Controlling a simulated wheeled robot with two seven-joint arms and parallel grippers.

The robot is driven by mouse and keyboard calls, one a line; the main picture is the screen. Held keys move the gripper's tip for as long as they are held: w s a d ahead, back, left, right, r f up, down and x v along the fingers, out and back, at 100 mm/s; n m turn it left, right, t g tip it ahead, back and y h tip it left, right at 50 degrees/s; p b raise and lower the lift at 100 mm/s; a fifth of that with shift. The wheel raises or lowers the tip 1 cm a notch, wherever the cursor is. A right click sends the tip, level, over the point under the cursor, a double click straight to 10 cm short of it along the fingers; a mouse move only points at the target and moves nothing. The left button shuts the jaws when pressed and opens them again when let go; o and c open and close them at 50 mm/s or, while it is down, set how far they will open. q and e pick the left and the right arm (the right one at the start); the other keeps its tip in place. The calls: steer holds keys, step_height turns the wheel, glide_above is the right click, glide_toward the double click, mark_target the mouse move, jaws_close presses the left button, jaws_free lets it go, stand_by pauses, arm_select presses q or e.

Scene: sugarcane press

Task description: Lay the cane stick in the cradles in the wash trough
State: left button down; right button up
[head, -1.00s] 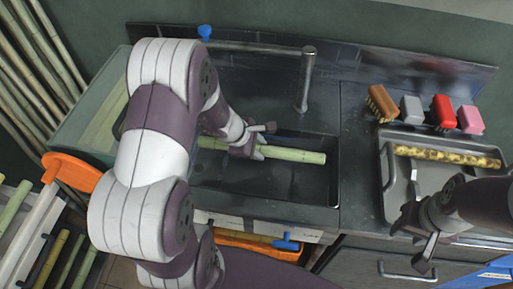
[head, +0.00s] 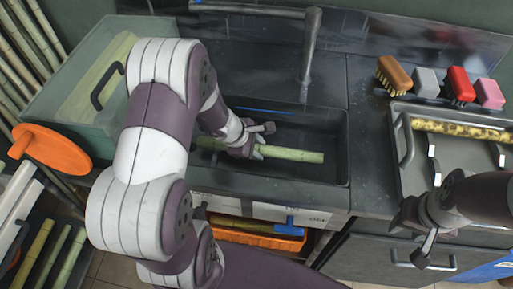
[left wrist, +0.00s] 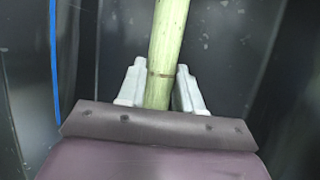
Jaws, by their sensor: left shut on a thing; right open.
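The pale green cane stick (head: 292,154) lies lengthwise over or in the dark wash trough (head: 334,165), its right end short of the trough's right wall. My left gripper (head: 254,146) is shut on it near its middle. In the left wrist view the stick (left wrist: 168,40) passes between the two grey fingers (left wrist: 160,90), with dark trough walls around it. I cannot make out any cradles in the trough, nor whether the stick touches anything below. My right gripper (head: 420,240) is open and empty, in front of the counter at right.
A tray (head: 407,150) with a yellow-brown stick (head: 450,128) sits on the right counter. Several brushes (head: 458,85) stand behind it. A tap (head: 308,50) rises behind the trough. A greenish bin (head: 75,110) and an orange disc (head: 52,150) are at left.

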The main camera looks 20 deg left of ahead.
arm_select(q)
steer(key=shift+w+a, duration=0.15)
steer(key=c, duration=0.7)
jaws_free()
steer(key=o, duration=0.6)
steer(key=p+v, duration=0.4)
steer(key=v, duration=0.2)
steer(key=shift+s+r+p, duration=0.3)
steer(key=shift+r+p, duration=0.05)
steer(key=shift+r, duration=0.1)
